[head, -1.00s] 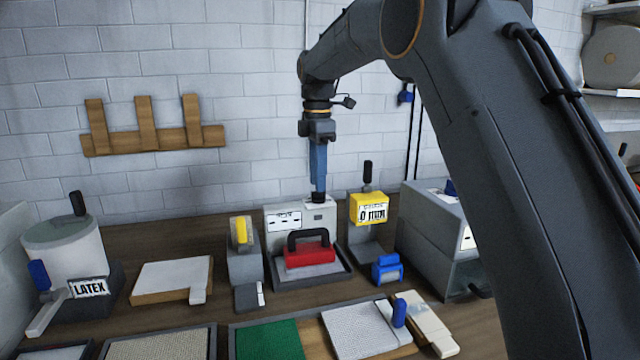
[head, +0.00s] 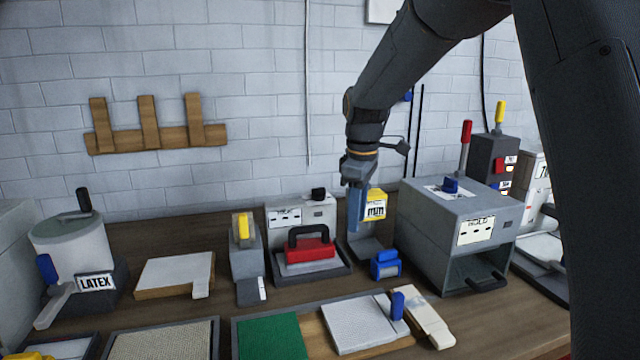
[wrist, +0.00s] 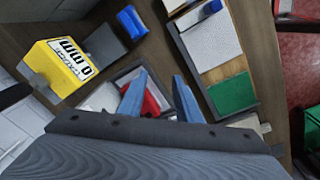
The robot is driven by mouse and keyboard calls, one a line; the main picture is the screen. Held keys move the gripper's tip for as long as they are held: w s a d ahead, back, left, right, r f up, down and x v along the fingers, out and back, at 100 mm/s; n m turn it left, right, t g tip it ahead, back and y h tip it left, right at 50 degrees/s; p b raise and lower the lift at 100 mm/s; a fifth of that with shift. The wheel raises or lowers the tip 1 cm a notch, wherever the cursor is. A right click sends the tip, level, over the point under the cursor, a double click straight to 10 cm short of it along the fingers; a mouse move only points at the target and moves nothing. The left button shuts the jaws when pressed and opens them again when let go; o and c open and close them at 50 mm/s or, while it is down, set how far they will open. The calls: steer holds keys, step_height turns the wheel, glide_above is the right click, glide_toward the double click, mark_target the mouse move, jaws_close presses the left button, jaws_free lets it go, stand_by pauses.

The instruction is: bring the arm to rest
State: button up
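My gripper (head: 355,228) hangs pointing down above the bench, in front of the yellow-labelled block (head: 375,204) and hiding part of it. In the wrist view its two blue fingers (wrist: 159,78) stand apart with nothing between them. Below them lies a red block with a black handle (head: 310,250). It shows partly between the fingers in the wrist view (wrist: 151,102). The fingers appear clear of everything.
A grey box with an open front (head: 455,228) stands right of my gripper. A blue clamp-like piece (head: 386,264) lies below it. A latex pot (head: 68,245) is at left. A green mat (head: 270,338) and a pale board (head: 362,325) lie in front. The wall rack (head: 155,137) is empty.

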steer(key=s+d+f+m, duration=0.2)
steer(key=s, duration=0.2)
steer(key=s+d+f+m, duration=0.3)
steer(key=s, duration=0.2)
steer(key=s+d+f+m+t, duration=0.1)
steer(key=s+d+f+m, duration=0.1)
steer(key=s+d+m, duration=0.1)
steer(key=shift+s+f, duration=0.2)
steer(key=shift+s, duration=0.65)
steer(key=s+d+f+m, duration=0.1)
steer(key=s, duration=0.3)
steer(key=s+d+f+m, duration=0.1)
steer(key=s+f+m, duration=0.1)
steer(key=s, duration=0.1)
steer(key=s+d+f+m, duration=0.1)
steer(key=s+f+m, duration=0.1)
steer(key=s, duration=0.2)
steer(key=shift+s+f, duration=0.2)
steer(key=shift+s, duration=0.15)
steer(key=shift+s+a+f+g, duration=0.1)
steer(key=shift+s+f+g, duration=0.05)
steer(key=shift+s+g, duration=0.25)
